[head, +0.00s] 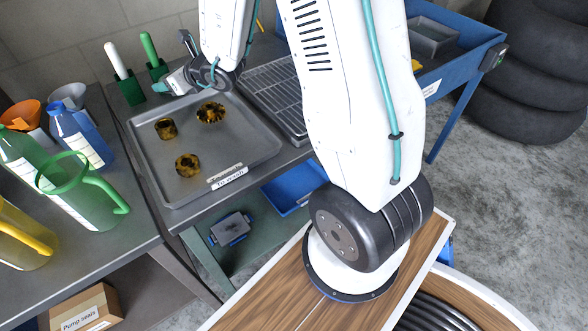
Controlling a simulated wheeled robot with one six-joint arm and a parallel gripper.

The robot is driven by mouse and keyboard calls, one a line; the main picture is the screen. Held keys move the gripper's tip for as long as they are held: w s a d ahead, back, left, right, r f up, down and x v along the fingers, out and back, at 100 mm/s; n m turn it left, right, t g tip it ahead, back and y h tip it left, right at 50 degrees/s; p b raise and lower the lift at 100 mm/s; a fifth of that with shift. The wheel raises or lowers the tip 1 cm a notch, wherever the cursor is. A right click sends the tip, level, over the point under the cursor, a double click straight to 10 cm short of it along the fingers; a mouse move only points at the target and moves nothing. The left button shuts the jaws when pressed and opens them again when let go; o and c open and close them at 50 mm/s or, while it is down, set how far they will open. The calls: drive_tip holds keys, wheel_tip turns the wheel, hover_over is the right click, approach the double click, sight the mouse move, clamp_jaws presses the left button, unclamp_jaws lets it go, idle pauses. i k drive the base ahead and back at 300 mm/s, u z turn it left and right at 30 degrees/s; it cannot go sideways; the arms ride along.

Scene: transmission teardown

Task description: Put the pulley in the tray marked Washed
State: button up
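A grey metal tray (142,166) labelled "To wash" lies on the workbench. It holds three dark, oily yellow-brown parts: a short cylindrical one (166,128) at left, a wide toothed-looking one (210,112) at the back, and a round one with a central hole (188,165) near the front. I cannot tell which is the pulley. My gripper (176,84) is over the back edge of the "To wash" tray, behind the parts and apart from them. Its fingers are too small and turned to read. No label reading "Washed" is visible; my arm hides part of the bench.
A wire rack tray (272,97) lies right of the "To wash" tray, partly behind my arm. Bottles, jugs (82,190) and funnels crowd the left. A blue basin unit (470,46) stands at right, with stacked tyres (525,90) beyond.

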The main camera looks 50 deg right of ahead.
sight(296, 197)
drive_tip(key=z, duration=0.75)
drive_tip(key=k, duration=1.55)
drive_tip(key=u, duration=0.85)
